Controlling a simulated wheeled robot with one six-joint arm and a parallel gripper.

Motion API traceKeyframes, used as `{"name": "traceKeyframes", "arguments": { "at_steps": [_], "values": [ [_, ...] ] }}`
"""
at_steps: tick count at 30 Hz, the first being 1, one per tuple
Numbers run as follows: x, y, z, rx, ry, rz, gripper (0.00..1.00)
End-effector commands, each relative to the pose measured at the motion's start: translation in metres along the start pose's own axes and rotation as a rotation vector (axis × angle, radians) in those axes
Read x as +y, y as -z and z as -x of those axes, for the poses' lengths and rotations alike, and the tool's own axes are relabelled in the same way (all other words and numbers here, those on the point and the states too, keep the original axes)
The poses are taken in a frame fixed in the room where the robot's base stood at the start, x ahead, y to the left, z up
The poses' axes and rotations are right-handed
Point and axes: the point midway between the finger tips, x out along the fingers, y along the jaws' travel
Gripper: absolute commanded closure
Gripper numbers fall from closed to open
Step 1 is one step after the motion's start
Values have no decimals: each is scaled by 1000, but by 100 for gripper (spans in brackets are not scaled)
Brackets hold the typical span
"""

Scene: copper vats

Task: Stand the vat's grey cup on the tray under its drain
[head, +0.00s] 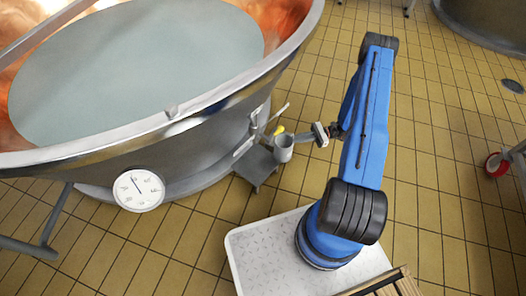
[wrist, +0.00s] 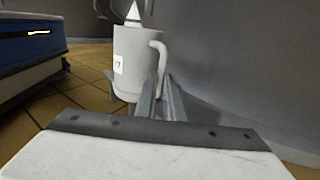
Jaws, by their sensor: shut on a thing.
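The grey cup (head: 284,148) is upright beside the copper vat, close to the drain with its yellow part (head: 279,130). In the wrist view the cup (wrist: 131,62) shows a label and a curved handle (wrist: 158,60). My gripper (wrist: 160,100) is shut on the handle, on the cup's right side. In the head view my gripper (head: 309,139) reaches the cup from the right. The small grey tray (head: 257,167) is low by the vat's side, left of and below the cup. I cannot tell whether the cup touches it.
The large copper vat (head: 150,135) with a steel rim fills the left, with a round dial (head: 138,190) on its side. The tiled floor (head: 430,130) between is clear.

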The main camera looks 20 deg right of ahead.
Motion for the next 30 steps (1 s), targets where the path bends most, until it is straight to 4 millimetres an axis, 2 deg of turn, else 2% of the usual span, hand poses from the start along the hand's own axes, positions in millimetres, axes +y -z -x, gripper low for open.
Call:
{"name": "traceKeyframes", "arguments": {
  "at_steps": [3,12,23,29,30],
  "values": [
    [0,-1,-28,-2,-3,-2,100],
    [0,0,-88,-1,-3,-2,100],
    [0,0,-113,-1,-2,-1,100],
    [1,0,-142,-1,-3,-1,100],
    [1,8,-139,-1,0,-2,100]
  ]
}}
